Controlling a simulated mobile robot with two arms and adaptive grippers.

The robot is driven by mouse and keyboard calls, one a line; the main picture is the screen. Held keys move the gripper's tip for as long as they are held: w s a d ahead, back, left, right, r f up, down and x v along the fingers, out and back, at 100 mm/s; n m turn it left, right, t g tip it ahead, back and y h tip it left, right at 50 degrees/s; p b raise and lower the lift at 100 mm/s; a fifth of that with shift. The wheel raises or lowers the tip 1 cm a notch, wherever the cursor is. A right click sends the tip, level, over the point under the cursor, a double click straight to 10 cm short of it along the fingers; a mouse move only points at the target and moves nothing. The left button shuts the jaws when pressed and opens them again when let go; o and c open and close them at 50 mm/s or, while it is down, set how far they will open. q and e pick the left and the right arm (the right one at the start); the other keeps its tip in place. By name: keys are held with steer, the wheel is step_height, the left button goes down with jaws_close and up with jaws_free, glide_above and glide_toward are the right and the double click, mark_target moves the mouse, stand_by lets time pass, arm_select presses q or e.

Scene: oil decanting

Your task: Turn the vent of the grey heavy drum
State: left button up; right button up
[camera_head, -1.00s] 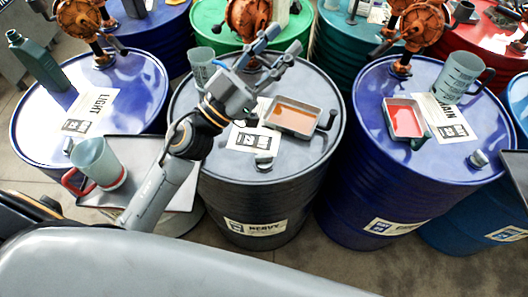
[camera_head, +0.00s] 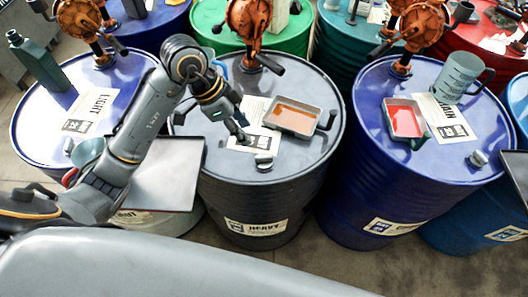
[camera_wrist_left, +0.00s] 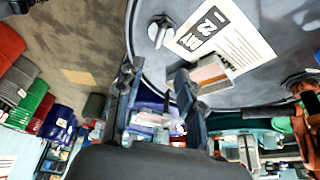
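The grey heavy drum (camera_head: 300,160) stands in the middle of the head view, with a HEAVY label on its side. Its vent (camera_head: 264,161) is a small pale metal cap near the front of the lid. The vent also shows in the left wrist view (camera_wrist_left: 160,30), at the top, beyond the fingertips. My left gripper (camera_head: 243,137) points down over the lid, close behind and left of the vent, apart from it. In the wrist view its two fingers (camera_wrist_left: 157,85) are spread with nothing held between them. My right gripper is not seen.
A metal tray with orange oil (camera_head: 296,118) sits on the lid behind the vent, beside a paper label (camera_head: 250,142). The blue drum (camera_head: 370,160) stands right and the light drum (camera_head: 35,135) left. An orange pump (camera_head: 248,22) stands behind. My arm covers most of a red-handled jug (camera_head: 88,152).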

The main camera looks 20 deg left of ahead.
mark_target(266, 156)
arm_select(q)
steer(key=p+x, duration=0.1)
steer(key=x, duration=1.2)
steer(key=shift+d+p, duration=0.15)
steer(key=shift+p, duration=0.2)
jaws_close()
